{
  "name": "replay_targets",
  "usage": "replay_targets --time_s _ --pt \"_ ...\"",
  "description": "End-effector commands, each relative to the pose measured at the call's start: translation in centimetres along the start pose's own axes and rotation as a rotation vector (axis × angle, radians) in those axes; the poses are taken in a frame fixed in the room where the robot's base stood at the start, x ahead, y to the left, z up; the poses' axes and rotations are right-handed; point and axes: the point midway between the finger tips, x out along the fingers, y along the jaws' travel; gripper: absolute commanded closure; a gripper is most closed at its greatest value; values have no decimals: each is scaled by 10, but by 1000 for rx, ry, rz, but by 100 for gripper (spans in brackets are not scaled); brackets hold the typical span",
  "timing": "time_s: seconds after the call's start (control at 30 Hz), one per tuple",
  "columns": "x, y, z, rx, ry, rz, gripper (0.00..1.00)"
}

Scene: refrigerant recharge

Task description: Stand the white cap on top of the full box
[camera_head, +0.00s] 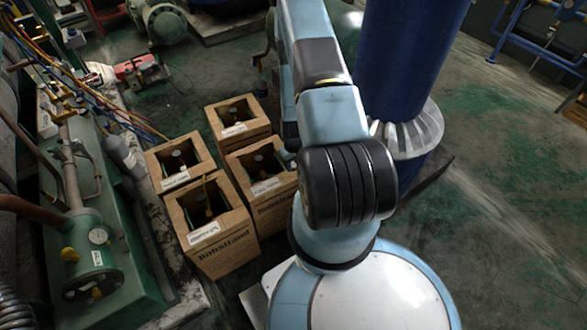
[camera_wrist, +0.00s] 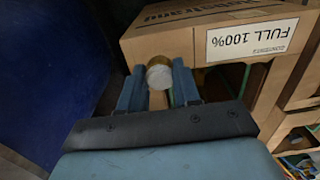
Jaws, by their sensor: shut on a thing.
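In the wrist view my gripper (camera_wrist: 160,88) has its two blue fingers shut on the white cap (camera_wrist: 160,76), a small round pale piece with a brownish upper edge. The full box (camera_wrist: 163,42) is a brown cardboard box just beyond the fingertips. Its white label, upside down in this view, reads "FULL 100%" (camera_wrist: 252,40). I cannot tell whether the cap touches the box. In the head view my arm hides the gripper and the cap, and the box labels are too small to read there.
Several open cardboard boxes, one marked "Rohstland" (camera_head: 225,249), stand close together left of my arm, with cylinders inside. A green machine (camera_head: 95,258) with a gauge and hoses is at left. A large blue column (camera_head: 410,50) rises behind my arm. The floor at right is clear.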

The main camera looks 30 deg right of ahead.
Motion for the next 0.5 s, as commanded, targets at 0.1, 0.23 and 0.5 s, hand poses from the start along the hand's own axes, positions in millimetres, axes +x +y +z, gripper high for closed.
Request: replay_targets --time_s 0.1,0.23,0.5 --pt "6 2 -3 0 -1 0 97" --pt "20 3 -4 0 -2 -1 97" --pt "37 3 -4 0 0 0 97"
